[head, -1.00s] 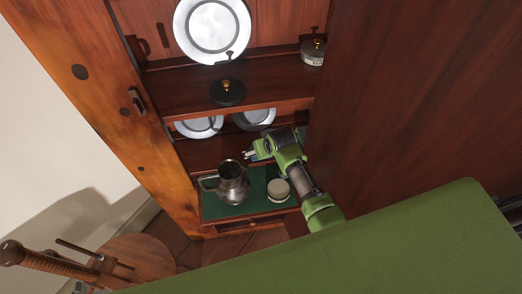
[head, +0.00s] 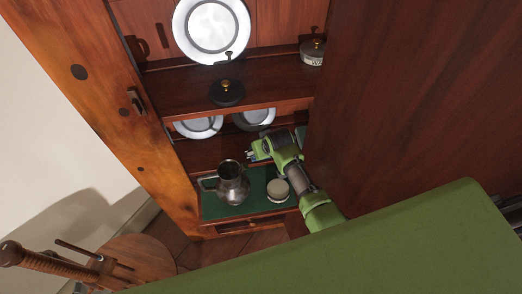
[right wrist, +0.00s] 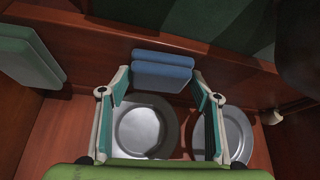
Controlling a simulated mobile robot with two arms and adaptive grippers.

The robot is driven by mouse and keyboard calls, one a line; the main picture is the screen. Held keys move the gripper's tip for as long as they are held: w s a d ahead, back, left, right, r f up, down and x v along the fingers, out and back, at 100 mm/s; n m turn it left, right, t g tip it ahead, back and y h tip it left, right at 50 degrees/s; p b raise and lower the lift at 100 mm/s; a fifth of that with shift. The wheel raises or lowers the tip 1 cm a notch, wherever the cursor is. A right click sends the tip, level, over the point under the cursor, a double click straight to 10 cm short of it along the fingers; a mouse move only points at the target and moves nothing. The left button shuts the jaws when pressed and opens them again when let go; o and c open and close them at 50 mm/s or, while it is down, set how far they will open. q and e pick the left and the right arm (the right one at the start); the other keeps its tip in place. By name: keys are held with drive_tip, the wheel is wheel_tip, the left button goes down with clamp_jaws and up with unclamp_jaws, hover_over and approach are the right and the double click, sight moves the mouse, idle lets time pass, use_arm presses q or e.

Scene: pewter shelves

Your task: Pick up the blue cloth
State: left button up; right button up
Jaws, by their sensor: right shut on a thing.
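The blue cloth (right wrist: 162,70) shows in the right wrist view as a folded bundle at the upper middle. My right gripper (right wrist: 161,74) has one finger at each end of it and is shut on it. In the head view my right gripper (head: 252,155) reaches into the lower shelf bay, behind the metal jug. I cannot make out the cloth clearly there. My left gripper is not in view.
A metal jug (head: 233,184) and a pale round container (head: 278,189) stand on the green-lined lower shelf (head: 256,205), close to my right arm. Plates (right wrist: 145,130) stand behind. A pale green folded item (right wrist: 28,55) lies left in the wrist view. The upper shelf (head: 180,92) is overhead.

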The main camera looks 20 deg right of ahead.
drive_tip(key=shift+r, duration=0.15)
drive_tip(key=shift+r, duration=0.2)
wheel_tip(320, 180, up, 2)
drive_tip(key=shift+r, duration=0.15)
drive_tip(key=s+a+r, duration=0.1)
drive_tip(key=s+r, duration=0.9)
drive_tip(key=s, duration=0.4)
drive_tip(key=shift+a+b, duration=0.35)
drive_tip(key=shift+b, duration=0.05)
drive_tip(key=o, duration=0.5)
drive_tip(key=c, duration=0.4)
drive_tip(key=shift+c, duration=0.2)
